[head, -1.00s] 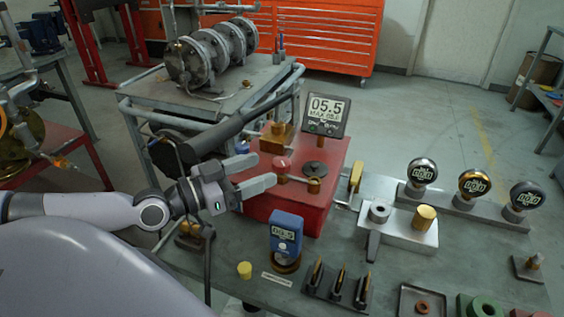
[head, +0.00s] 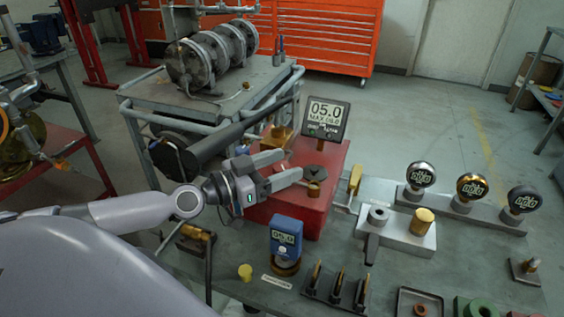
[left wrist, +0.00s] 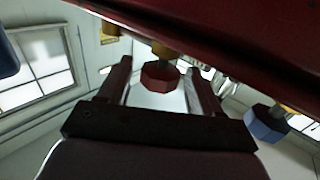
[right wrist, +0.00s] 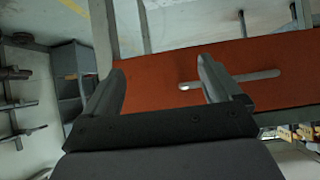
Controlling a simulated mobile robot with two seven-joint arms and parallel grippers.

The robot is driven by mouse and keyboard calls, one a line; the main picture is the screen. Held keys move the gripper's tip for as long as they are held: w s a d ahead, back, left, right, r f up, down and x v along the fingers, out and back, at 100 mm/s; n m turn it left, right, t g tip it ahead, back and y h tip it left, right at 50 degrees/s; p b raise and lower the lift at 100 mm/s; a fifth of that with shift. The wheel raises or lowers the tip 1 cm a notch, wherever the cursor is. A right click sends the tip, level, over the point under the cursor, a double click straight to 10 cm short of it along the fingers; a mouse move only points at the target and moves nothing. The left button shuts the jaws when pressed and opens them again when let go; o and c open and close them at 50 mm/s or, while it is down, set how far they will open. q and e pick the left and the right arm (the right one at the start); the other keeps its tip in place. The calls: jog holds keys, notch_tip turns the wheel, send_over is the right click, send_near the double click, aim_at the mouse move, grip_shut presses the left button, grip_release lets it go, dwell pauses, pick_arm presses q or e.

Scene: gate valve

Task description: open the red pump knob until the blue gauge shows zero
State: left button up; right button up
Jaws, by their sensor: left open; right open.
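The red pump knob (left wrist: 160,76) shows in the left wrist view as a red faceted knob on a brass stem, between my open left fingers with gaps on both sides. In the head view my left gripper (head: 292,166) is at the red pump box (head: 290,215), and its fingers hide the knob. The blue gauge (head: 286,238) stands in front of the box, and its small display seems to read 05.0. My right gripper (right wrist: 162,70) is open and empty in the right wrist view; it is outside the head view.
A blue faceted knob (left wrist: 266,126) shows beside my left gripper. Round gauges (head: 471,187), a metal block (head: 397,235) and a yellow cap (head: 245,272) are on the bench. An orange surface with a handle (right wrist: 235,80) faces my right gripper.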

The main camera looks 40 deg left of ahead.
pick_arm(q)
jog(key=shift+w+d, duration=0.15)
jog(key=shift+w, duration=0.05)
jog(key=c, duration=1)
jog(key=y+p, duration=0.1)
jog(key=p, duration=0.2)
jog(key=n+y+p, duration=0.1)
jog(key=p, duration=0.2)
jog(key=shift+r+n+t, duration=0.3)
jog(key=shift+t, duration=0.1)
jog(key=shift+y+p, duration=0.35)
jog(key=shift+y, duration=0.05)
jog(key=shift+f+n+t+y+p, duration=0.3)
jog(key=shift+n+y+p, duration=0.1)
jog(key=shift+n+y, duration=1.5)
jog(key=shift+y, duration=0.9)
jog(key=shift+n+y, duration=0.3)
jog(key=shift+y, duration=0.1)
